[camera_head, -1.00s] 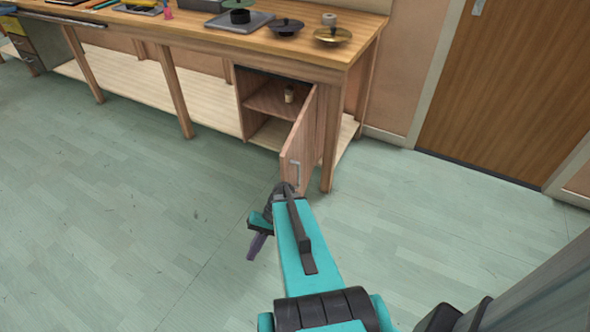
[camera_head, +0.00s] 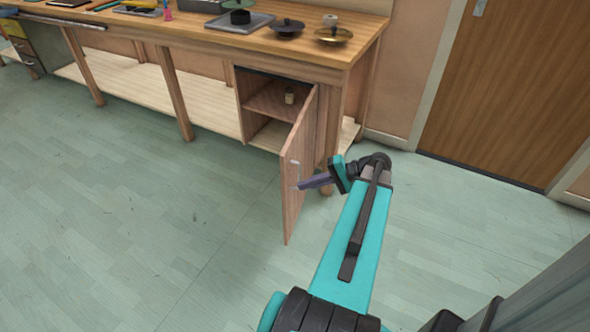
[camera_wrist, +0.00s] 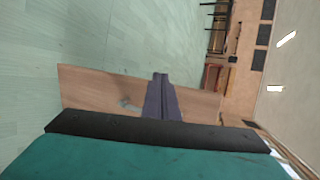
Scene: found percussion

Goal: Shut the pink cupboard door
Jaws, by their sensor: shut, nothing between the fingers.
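The pinkish wooden cupboard door (camera_head: 298,140) stands wide open under the right end of the workbench, its free edge toward me. The cupboard (camera_head: 270,98) is open to view. My gripper (camera_head: 302,186) is shut and empty. It points left from the door's right side, its tips over the outer face just below the handle. In the wrist view my gripper's fingers (camera_wrist: 160,78) overlap the door panel (camera_wrist: 90,90), with the handle (camera_wrist: 127,105) beside them. I cannot tell whether they touch the door.
The workbench (camera_head: 270,46) carries a tray (camera_head: 240,22), a dark lid (camera_head: 287,28) and a brass lid (camera_head: 333,35). A bench leg (camera_head: 331,150) stands right of the door. The floor left of the door is clear.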

